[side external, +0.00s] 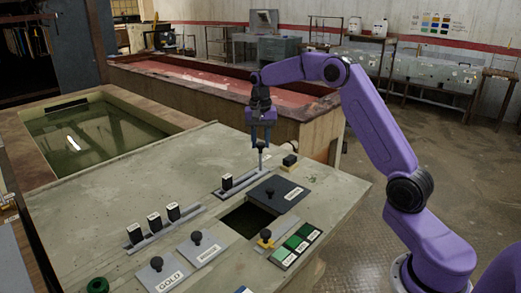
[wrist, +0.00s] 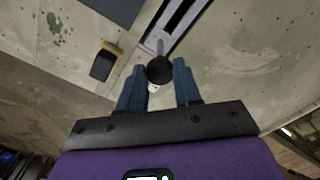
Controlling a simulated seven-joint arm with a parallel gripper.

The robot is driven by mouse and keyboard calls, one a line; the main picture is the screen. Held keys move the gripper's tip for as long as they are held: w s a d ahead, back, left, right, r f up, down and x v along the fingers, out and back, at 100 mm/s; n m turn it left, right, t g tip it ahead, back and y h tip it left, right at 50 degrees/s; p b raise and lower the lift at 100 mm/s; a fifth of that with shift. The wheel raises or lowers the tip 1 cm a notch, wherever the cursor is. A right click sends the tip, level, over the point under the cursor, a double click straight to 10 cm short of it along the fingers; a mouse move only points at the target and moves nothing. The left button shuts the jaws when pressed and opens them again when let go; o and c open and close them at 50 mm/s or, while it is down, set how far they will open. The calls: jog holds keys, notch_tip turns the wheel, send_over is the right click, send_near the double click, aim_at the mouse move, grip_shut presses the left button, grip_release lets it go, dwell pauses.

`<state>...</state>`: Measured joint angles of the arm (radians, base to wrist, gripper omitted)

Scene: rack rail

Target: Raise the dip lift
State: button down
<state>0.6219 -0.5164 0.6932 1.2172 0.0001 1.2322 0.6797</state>
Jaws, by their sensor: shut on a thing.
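My gripper (side external: 263,139) reaches down over the far end of the grey panel top, its blue fingers shut on the black ball knob (side external: 262,147) of a lever. The lever's thin metal rod (side external: 262,161) stands about upright from the far end of a slotted metal rail (side external: 217,193). In the wrist view, the knob (wrist: 160,70) sits between the fingertips of my gripper (wrist: 158,80), and the slotted rail (wrist: 180,22) runs away from it. No label naming the dip lift is readable, and the dip lift itself cannot be identified.
A black block (side external: 226,182) is beside the rail. A dark plate (side external: 281,190) lies near an opening (side external: 247,221) in the panel. Green-liquid (side external: 95,138) and red-liquid (side external: 200,81) tanks lie beyond.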

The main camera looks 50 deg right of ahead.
jog(key=shift+r, duration=0.45)
jog(key=c, duration=0.8)
grip_release()
jog(key=shift+r, duration=8.65)
